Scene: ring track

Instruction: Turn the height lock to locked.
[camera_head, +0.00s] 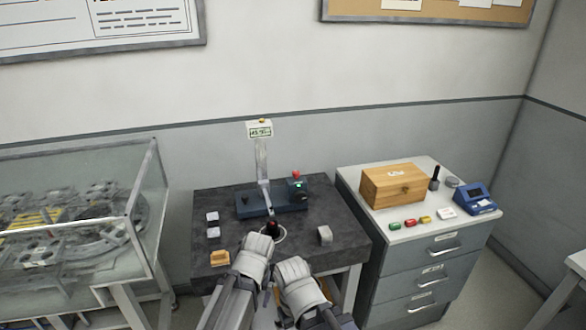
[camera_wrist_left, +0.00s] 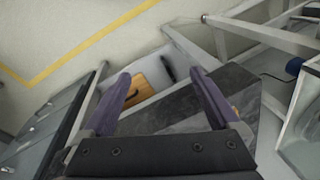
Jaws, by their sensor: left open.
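A measuring stand with a dark blue base (camera_head: 283,204), a clear upright column (camera_head: 262,160) and a small display on top (camera_head: 260,131) stands at the back of the dark table. A red knob (camera_head: 296,174) sits on its right block, above a green light. I cannot read which part is the height lock or how it is set. My left gripper (camera_wrist_left: 165,88) is open and empty in the left wrist view; in the head view it is at the table's front, short of the stand. My right gripper (camera_head: 294,268) is beside it, its fingers hidden.
A wooden box (camera_head: 394,186) is on the cabinet at right; a glass case (camera_head: 130,200) is at left.

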